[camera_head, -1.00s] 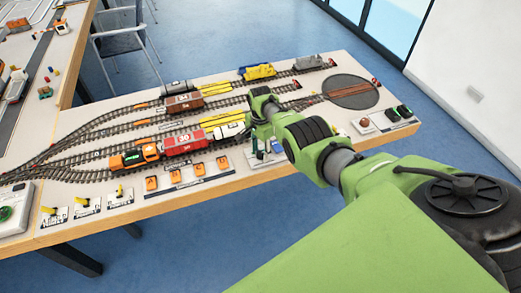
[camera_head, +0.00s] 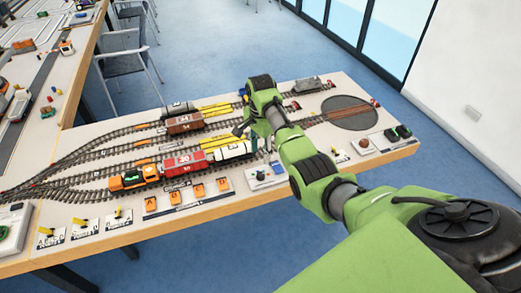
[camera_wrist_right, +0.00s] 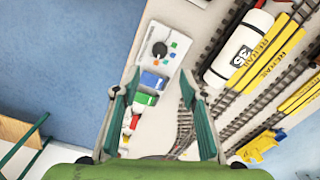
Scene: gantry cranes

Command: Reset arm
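My green right arm comes in from the right in the head view, and its gripper (camera_head: 244,128) is over the middle of the model railway board. In the right wrist view the gripper (camera_wrist_right: 157,98) has its two fingers well apart, with nothing gripped between them. Beneath it shows a small white control panel (camera_wrist_right: 172,33) with a black knob and blue and green parts. The same panel shows in the head view (camera_head: 266,185). My left gripper is in neither view.
Below the arm an orange locomotive (camera_head: 133,179), red wagon (camera_head: 184,163) and white tank wagon (camera_head: 230,151) stand on a track. A brown wagon (camera_head: 185,124) stands behind. A turntable (camera_head: 349,113) lies at the right. Blue floor (camera_head: 250,220) is clear in front.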

